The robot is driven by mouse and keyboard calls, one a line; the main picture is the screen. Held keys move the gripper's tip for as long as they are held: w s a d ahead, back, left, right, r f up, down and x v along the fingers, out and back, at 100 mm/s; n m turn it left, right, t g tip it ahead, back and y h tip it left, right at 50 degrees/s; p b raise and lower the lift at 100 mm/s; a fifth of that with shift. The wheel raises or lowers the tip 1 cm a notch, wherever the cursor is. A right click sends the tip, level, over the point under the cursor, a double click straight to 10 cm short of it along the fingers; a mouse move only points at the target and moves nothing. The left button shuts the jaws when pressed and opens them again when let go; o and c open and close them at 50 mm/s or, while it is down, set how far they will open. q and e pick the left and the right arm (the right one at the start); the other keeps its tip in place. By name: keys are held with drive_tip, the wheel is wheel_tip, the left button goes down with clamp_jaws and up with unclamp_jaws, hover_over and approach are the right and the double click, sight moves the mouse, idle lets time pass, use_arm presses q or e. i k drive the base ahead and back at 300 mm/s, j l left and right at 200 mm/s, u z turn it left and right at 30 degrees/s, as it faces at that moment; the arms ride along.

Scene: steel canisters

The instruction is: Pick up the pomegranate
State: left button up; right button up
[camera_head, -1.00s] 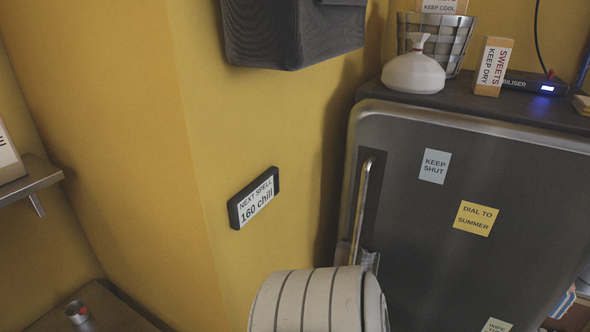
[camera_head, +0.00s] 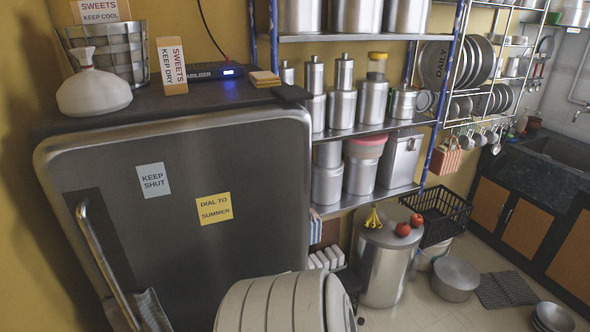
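Two red round fruits lie on the lid of a big steel drum (camera_head: 384,268) right of centre. The nearer red fruit (camera_head: 403,229) sits at the lid's front right. The other red fruit (camera_head: 416,219) sits just behind it to the right. They are too small to tell which is the pomegranate. Yellow bananas (camera_head: 373,217) lie to their left on the same lid. Neither of my grippers shows in the head view.
A dark fridge (camera_head: 190,190) fills the left. A steel rack (camera_head: 362,131) with several canisters stands behind the drum. A black crate (camera_head: 447,214) and a steel pot (camera_head: 455,278) are right of the drum. Some floor (camera_head: 420,311) in front is clear.

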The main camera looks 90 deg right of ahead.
sight(403, 230)
drive_tip(key=z, duration=3.45)
drive_tip(key=i+l+z, duration=0.15)
drive_tip(key=i+l+u, duration=0.1)
drive_tip(key=i+l, duration=0.5)
drive_tip(key=i+l+u, duration=0.15)
drive_tip(key=i+l, duration=0.45)
drive_tip(key=l, duration=0.2)
